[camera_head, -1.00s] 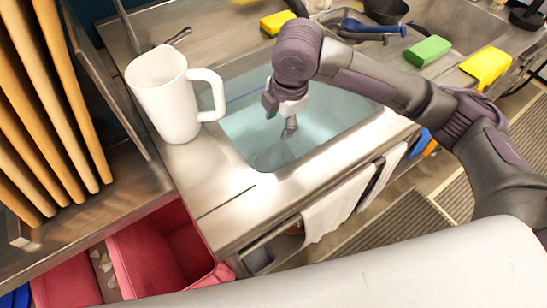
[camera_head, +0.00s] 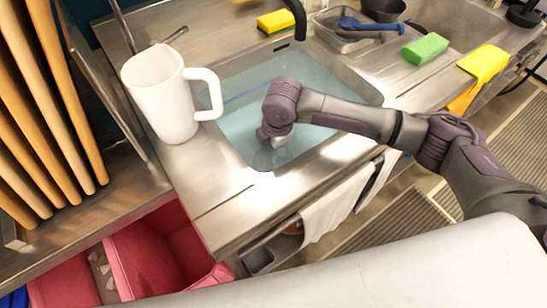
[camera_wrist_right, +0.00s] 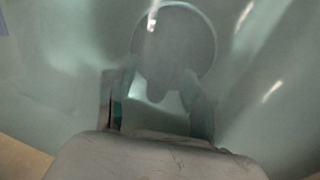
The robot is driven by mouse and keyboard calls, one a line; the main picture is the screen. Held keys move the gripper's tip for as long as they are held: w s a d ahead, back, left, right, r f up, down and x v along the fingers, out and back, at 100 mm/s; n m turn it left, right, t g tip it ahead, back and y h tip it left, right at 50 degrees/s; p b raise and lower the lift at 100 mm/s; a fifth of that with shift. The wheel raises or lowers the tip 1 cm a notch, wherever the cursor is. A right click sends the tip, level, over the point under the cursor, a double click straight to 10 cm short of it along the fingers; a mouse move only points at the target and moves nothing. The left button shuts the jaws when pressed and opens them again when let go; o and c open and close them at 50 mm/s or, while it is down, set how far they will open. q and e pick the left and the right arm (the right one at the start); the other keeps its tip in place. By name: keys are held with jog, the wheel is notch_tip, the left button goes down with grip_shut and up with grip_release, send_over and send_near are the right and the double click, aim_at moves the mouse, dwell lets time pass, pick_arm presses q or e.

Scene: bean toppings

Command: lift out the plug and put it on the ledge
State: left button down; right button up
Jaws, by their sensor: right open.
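The sink basin (camera_head: 240,95) holds clear bluish water. The plug (camera_wrist_right: 178,40) shows in the right wrist view as a round grey disc at the bottom, with a small tab pointing towards my gripper. In the head view my right gripper (camera_head: 272,143) is down in the front part of the basin and mostly hides the plug. In the wrist view its two fingers stand apart, one on each side of the tab, and nothing is seen gripped. Whether they touch the plug I cannot tell. The metal ledge (camera_head: 222,188) runs along the sink's front. My left gripper is not in view.
A white jug (camera_head: 160,95) stands left of the basin. A dark faucet (camera_head: 297,18) hangs over its back edge. A yellow sponge (camera_head: 276,21), a green sponge (camera_head: 426,49) and a yellow cloth (camera_head: 484,63) lie around. The front ledge is clear.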

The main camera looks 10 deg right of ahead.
jog(key=shift+f, duration=0.25)
grip_shut()
jog(key=shift+w+r, duration=0.1)
jog(key=shift+r, duration=0.5)
notch_tip(320, 180, up, 3)
jog(key=shift+a+r, duration=0.1)
jog(key=w+d+r, duration=0.4)
jog(key=d+r, duration=0.2)
jog(key=d, duration=0.4)
notch_tip(320, 180, up, 9)
jog(key=p, duration=0.9)
jog(key=shift+d+f, duration=0.15)
jog(key=shift+d, duration=0.3)
